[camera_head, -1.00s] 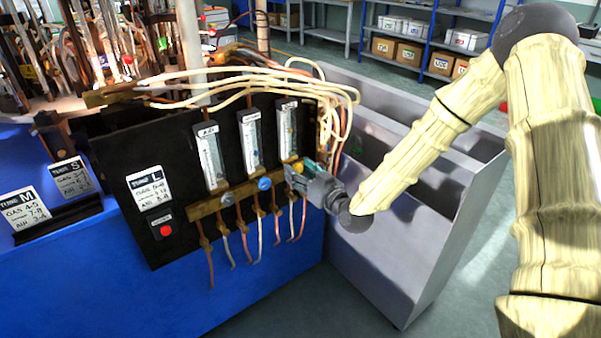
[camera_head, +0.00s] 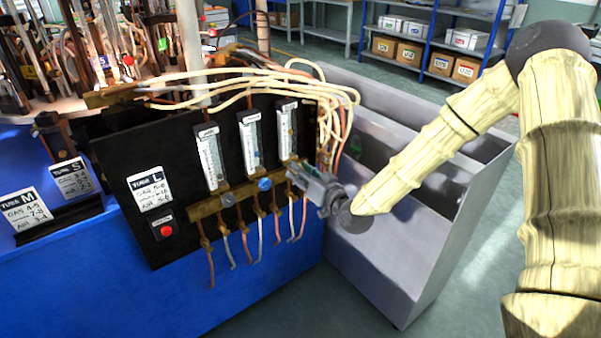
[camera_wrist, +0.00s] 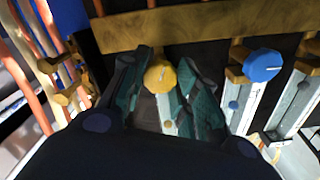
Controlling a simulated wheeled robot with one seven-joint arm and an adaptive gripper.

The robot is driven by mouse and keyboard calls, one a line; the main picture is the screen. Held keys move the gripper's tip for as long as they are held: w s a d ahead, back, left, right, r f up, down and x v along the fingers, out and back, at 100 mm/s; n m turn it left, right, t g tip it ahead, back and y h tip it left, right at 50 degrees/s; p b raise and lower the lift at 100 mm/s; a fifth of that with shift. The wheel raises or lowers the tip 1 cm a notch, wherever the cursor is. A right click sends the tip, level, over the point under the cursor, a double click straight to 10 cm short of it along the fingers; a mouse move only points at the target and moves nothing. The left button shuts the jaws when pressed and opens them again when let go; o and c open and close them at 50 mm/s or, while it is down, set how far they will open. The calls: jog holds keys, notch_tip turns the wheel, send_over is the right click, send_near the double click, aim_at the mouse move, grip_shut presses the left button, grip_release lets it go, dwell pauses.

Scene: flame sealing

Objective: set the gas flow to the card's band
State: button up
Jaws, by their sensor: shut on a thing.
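My gripper (camera_head: 296,171) is at the right end of the brass manifold (camera_head: 242,194) on the black panel. In the wrist view its teal-padded fingers (camera_wrist: 161,84) are closed around the yellow knob (camera_wrist: 160,76). The fingers hide this knob in the head view. The right flow tube (camera_head: 287,130) rises above it; its scale is too small to read. The middle tube (camera_head: 251,143) stands above the blue knob (camera_head: 264,184), and the left tube (camera_head: 209,158) above the grey knob (camera_head: 228,199). The TUBE L card (camera_head: 150,190) on the panel lists gas and air bands.
A red button (camera_head: 166,230) is below the card. Cards for tubes M (camera_head: 24,209) and S (camera_head: 73,178) stand on the left. Pale hoses (camera_head: 245,75) loop over the panel top. Thin copper pipes (camera_head: 276,225) hang below the manifold. A grey bin (camera_head: 395,255) stands close on the right.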

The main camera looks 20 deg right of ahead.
jog(key=o, duration=1)
jog(key=shift+o, duration=0.2)
jog(key=shift+s+d, duration=0.1)
jog(key=v, duration=1.1)
jog(key=shift+s+d, duration=0.15)
jog(key=shift+s, duration=0.25)
